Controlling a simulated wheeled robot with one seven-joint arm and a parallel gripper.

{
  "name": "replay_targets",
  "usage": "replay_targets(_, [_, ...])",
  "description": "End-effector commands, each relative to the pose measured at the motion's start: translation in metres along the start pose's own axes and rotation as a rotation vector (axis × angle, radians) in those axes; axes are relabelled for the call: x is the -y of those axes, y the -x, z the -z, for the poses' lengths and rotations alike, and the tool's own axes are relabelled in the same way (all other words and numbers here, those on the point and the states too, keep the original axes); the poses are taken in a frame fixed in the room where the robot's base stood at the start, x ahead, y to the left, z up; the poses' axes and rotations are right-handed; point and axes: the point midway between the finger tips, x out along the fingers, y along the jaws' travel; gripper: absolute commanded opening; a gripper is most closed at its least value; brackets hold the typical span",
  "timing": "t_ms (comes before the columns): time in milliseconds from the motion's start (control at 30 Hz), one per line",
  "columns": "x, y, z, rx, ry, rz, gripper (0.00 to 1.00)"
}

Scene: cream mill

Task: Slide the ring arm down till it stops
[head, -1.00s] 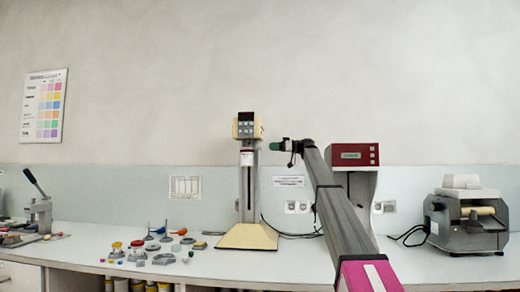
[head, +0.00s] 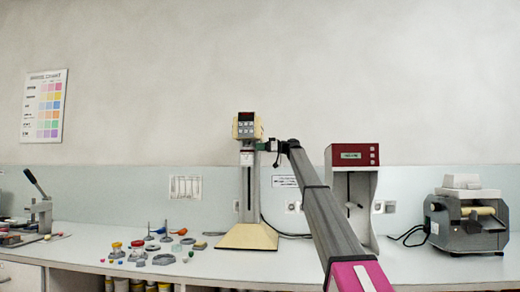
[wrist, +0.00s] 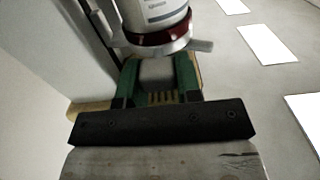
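The mill stand has an upright column (head: 246,200), a cream control head (head: 246,126) and a wide cream base. A white labelled jar (wrist: 155,12) with a dark red band sits in a grey metal ring (wrist: 158,47), with a short grey stub pointing right. In the head view the jar (head: 247,158) is small, high on the column just below the control head. In the head view my gripper (head: 267,146) is just right of the jar.
A red-topped machine (head: 352,155) stands right of the stand, behind my arm. A grey roller mill (head: 468,222) is at far right. Several small weights and parts (head: 140,250) lie left of the cream base (head: 247,237). A lever press (head: 42,208) is at far left.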

Motion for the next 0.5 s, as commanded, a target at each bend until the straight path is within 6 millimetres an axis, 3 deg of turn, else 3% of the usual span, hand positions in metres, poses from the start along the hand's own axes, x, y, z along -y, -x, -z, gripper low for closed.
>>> replay_targets(233, [0.001, 0.000, -0.006, 0.000, -0.001, 0.001, 0.00])
replay_targets(500, [0.002, 0.000, -0.054, 0.000, -0.001, 0.001, 0.00])
